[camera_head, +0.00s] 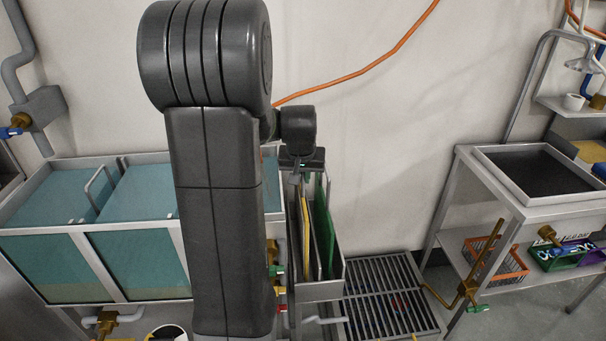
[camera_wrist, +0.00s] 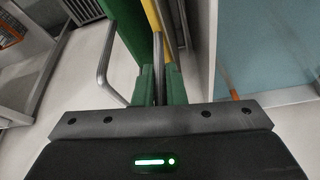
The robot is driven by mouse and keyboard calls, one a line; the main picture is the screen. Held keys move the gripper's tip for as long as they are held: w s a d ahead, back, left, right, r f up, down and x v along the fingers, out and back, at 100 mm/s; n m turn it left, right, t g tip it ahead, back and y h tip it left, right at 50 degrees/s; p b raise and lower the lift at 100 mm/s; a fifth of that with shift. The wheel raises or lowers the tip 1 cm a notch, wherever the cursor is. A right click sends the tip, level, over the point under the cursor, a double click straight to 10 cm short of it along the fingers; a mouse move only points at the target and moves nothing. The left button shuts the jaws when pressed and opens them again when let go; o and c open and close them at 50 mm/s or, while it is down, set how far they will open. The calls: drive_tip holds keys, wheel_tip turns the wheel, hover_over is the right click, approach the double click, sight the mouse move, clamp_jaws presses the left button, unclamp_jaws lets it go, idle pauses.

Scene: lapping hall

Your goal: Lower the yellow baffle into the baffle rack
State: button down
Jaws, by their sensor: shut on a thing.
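My gripper (camera_head: 299,172) is at the top of the baffle rack (camera_head: 321,291), beside the tanks. It also shows in the wrist view (camera_wrist: 160,80), where its two green fingers are closed around an upright grey metal handle. The yellow baffle (camera_head: 306,240) hangs upright below the gripper, within the rack's outline; it also shows in the wrist view (camera_wrist: 154,18) just beyond the handle. A green baffle (camera_head: 323,235) stands just to its right in the head view. The yellow baffle's lower edge is hidden, so I cannot tell how deep it sits.
Teal-panelled tanks (camera_head: 138,262) stand left of the rack, partly hidden by my arm. A floor grating (camera_head: 385,305) lies to the right. A metal stand with a dark tray (camera_head: 535,170) is farther right. An orange hose (camera_head: 360,72) hangs on the wall.

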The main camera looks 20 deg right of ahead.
sight(303, 191)
drive_tip(key=shift+f+b, duration=1.5)
drive_tip(key=shift+f, duration=0.7)
drive_tip(key=shift+f+b, duration=0.4)
drive_tip(key=shift+f, duration=0.25)
drive_tip(key=c, duration=1.4)
unclamp_jaws()
drive_tip(key=shift+f, duration=0.1)
drive_tip(key=p+v, duration=0.1)
drive_tip(key=v, duration=1.3)
drive_tip(key=shift+p, duration=0.4)
drive_tip(key=shift+w, duration=0.1)
